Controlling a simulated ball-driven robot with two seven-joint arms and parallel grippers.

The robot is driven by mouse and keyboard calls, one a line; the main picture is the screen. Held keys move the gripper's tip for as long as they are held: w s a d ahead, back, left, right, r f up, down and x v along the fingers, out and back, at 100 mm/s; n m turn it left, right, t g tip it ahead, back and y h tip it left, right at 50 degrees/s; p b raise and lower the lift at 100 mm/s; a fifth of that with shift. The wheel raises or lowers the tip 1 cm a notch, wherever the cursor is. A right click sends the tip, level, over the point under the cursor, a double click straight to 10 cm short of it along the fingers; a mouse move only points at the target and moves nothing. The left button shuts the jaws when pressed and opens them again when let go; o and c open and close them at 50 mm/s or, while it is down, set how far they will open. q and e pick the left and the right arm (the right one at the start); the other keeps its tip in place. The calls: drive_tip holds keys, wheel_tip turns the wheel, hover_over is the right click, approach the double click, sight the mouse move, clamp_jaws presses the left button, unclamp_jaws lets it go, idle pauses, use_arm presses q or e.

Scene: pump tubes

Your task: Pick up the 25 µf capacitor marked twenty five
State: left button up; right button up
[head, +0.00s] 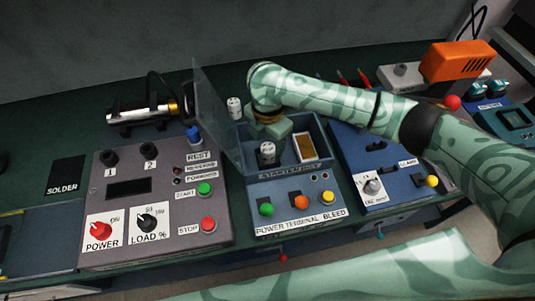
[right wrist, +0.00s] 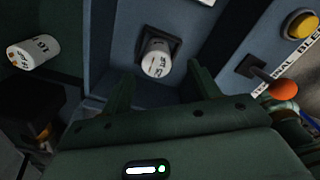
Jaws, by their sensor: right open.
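A white cylindrical capacitor (head: 267,153) stands in the open blue starter box (head: 253,180). In the right wrist view this capacitor (right wrist: 157,58) sits in a dark square holder, its printed end facing the camera. A second white capacitor (head: 234,107) is at the box's back left; it shows at the left of the wrist view (right wrist: 34,53). Their print is too small to read surely, so I cannot tell which is marked twenty five. My right gripper (head: 277,130) is above the box, open and empty, its fingers (right wrist: 161,85) pointing toward the first capacitor but apart from it. My left gripper is not in view.
A clear raised lid (head: 217,110) stands at the box's left. A tan block (head: 306,147) lies in the box's right part. Coloured buttons (head: 300,202) line its front. A grey power panel (head: 150,210) is left, a blue panel (head: 385,165) right.

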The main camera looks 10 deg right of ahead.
sight(268, 147)
drive_tip(key=f, duration=0.1)
drive_tip(key=f+b, duration=0.1)
drive_tip(key=f, duration=0.1)
drive_tip(key=f+b, duration=0.1)
drive_tip(key=shift+w+d+f, duration=0.1)
drive_tip(key=shift+w+f, duration=0.25)
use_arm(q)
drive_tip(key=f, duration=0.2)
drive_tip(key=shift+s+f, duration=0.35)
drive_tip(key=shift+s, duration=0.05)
use_arm(e)
drive_tip(key=shift+r, duration=0.15)
drive_tip(key=shift+s, duration=0.1)
drive_tip(key=shift+c, duration=0.9)
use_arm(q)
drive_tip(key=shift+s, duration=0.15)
use_arm(e)
drive_tip(key=c, duration=0.9)
